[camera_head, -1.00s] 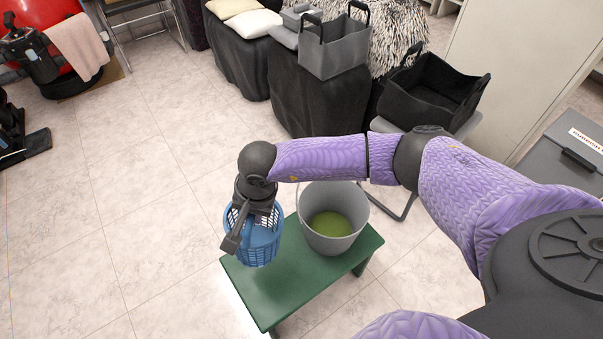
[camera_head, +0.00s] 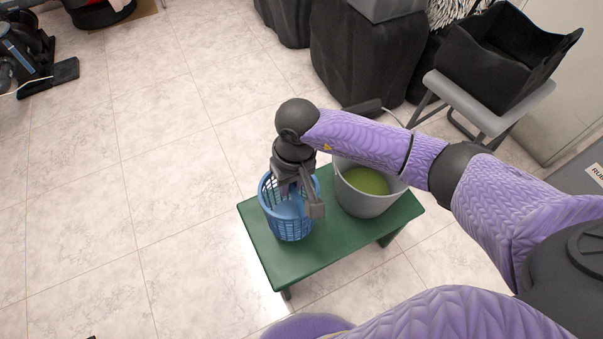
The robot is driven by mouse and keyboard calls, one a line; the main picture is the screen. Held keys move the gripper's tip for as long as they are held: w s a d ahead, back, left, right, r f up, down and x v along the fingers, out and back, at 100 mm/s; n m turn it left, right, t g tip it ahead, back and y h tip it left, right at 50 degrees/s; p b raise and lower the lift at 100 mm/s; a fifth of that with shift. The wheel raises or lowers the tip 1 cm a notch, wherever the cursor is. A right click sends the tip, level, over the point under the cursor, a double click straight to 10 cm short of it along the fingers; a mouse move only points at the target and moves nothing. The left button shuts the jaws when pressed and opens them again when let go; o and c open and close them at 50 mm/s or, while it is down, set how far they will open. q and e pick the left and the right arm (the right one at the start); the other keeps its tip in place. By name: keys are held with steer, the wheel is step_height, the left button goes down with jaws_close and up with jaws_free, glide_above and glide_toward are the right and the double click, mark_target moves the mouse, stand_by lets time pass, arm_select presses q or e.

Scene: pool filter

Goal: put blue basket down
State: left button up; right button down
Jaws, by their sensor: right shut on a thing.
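The blue basket (camera_head: 287,219) is a slatted plastic basket at the left part of the green bench (camera_head: 335,241). It looks upright, over or on the bench top; I cannot tell for sure whether its base touches. My right gripper (camera_head: 305,203) is shut on the basket at its rim, and hides part of the rim and inside. My left gripper is not in view.
A grey bucket (camera_head: 365,201) with green contents stands on the bench just right of the basket. A black bin (camera_head: 506,58) sits on a grey chair (camera_head: 488,117) at the back right. Open tiled floor (camera_head: 130,220) lies to the left.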

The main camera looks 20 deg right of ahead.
mark_target(288, 220)
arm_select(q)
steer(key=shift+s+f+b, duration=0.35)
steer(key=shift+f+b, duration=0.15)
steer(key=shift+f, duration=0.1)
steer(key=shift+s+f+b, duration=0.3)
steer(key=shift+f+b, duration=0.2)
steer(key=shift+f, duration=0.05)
arm_select(e)
step_height(288, 220, down, 5)
steer(key=c, duration=1)
jaws_free()
steer(key=shift+f, duration=0.1)
steer(key=shift+c, duration=0.2)
steer(key=o, duration=0.5)
steer(key=shift+c, duration=0.2)
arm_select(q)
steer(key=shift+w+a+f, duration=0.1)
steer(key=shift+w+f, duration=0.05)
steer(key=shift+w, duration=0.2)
